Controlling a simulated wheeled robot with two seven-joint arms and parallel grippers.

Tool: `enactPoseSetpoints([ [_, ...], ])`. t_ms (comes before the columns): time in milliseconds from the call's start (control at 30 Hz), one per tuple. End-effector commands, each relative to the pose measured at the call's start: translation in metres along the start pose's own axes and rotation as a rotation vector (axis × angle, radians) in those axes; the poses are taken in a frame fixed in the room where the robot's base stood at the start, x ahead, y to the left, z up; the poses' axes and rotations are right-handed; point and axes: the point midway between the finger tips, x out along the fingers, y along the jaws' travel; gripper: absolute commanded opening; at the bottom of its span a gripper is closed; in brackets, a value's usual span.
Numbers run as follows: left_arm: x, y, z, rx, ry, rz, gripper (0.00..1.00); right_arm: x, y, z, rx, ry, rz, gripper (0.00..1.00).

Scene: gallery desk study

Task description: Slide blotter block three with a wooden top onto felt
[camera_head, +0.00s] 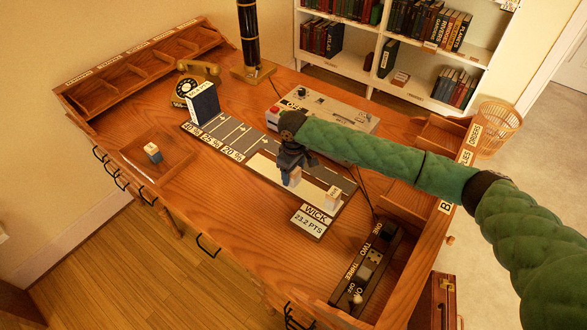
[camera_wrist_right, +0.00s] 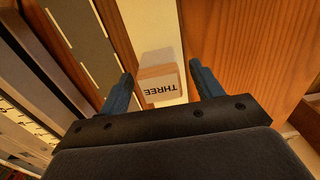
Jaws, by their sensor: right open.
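Block three (camera_wrist_right: 160,78), pale with a wooden top band and the word THREE on its face, stands on the cream strip in the right wrist view. My right gripper (camera_wrist_right: 161,72) is open, with one finger on each side of the block and visible gaps. In the head view my right gripper (camera_head: 290,172) points down over the long board, and block three (camera_head: 296,179) shows partly beneath it. The board has dark grey lanes (camera_head: 232,134) and a cream strip (camera_head: 262,168); which surface is the felt I cannot tell. My left gripper is out of view.
Another small block (camera_head: 332,198) stands on the board to the right, and one (camera_head: 152,153) sits in the left tray.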

Motion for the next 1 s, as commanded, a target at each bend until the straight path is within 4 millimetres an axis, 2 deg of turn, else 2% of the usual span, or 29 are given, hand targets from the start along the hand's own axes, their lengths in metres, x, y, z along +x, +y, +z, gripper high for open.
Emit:
enactPoseSetpoints([
  [67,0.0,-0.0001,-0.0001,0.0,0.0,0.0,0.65,-0.0001,0.0,0.0,0.0,0.0,0.0,0.62],
  [300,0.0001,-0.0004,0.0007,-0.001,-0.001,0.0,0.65,-0.0002,0.0001,0.0,0.0,0.0,0.0,0.16],
  [1000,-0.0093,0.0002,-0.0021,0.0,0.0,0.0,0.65,-0.004,0.0,-0.0001,0.0,0.0,0.0,0.16],
])
